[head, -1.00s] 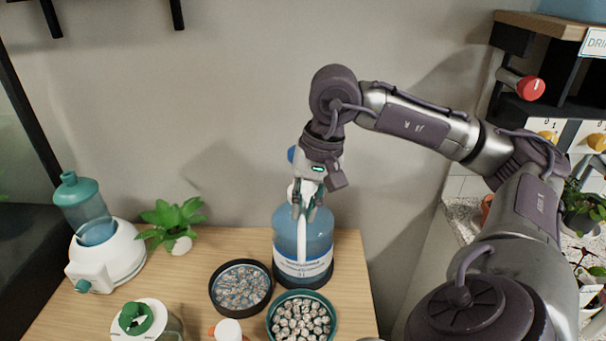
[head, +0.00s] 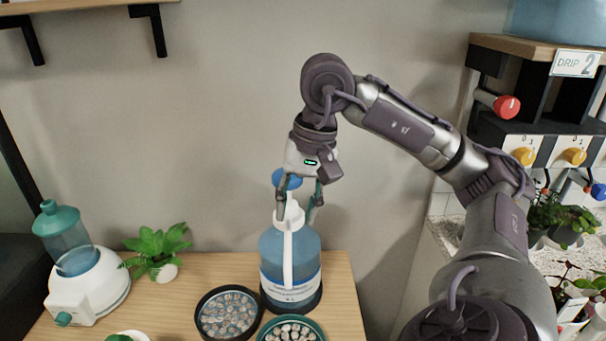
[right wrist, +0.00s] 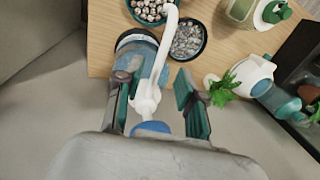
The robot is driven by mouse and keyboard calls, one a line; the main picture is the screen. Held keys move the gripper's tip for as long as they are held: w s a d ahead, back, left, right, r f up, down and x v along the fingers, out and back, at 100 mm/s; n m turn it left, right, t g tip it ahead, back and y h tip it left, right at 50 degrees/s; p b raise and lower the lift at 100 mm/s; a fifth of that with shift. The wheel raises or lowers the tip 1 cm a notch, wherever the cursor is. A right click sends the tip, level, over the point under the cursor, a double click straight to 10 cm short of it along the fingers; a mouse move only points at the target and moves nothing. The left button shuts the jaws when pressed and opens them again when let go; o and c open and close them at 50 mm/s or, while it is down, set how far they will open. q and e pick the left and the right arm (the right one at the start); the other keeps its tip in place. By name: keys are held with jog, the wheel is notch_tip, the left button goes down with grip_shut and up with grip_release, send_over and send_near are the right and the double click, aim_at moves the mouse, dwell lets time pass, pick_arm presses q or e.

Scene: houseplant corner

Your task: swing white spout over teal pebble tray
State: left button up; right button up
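The white spout (head: 287,258) belongs to a pump on a blue jug (head: 307,250). It runs down the jug's front with its tip toward the trays. The teal pebble tray (head: 310,321), full of pale pebbles, stands in front of the jug, cut by the lower edge. In the right wrist view the spout (right wrist: 163,55) reaches up between the teal tray (right wrist: 134,17) and the dark tray, its end near the teal tray's side. My right gripper (head: 297,215) is open, its fingers on either side of the pump head, apart from the spout. My left gripper is not in view.
A dark tray (head: 198,318) of grey pebbles stands left of the teal one. A potted plant (head: 158,250) and a white dispenser with a teal tank (head: 90,286) are further left. The wall is close behind the jug. A shelf unit with knobs (head: 524,155) is at right.

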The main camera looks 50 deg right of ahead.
notch_tip(320, 180, up, 7)
jog(key=shift+s+d+f, duration=0.2)
jog(key=shift+s+d, duration=0.25)
dwell(0.4)
dwell(0.5)
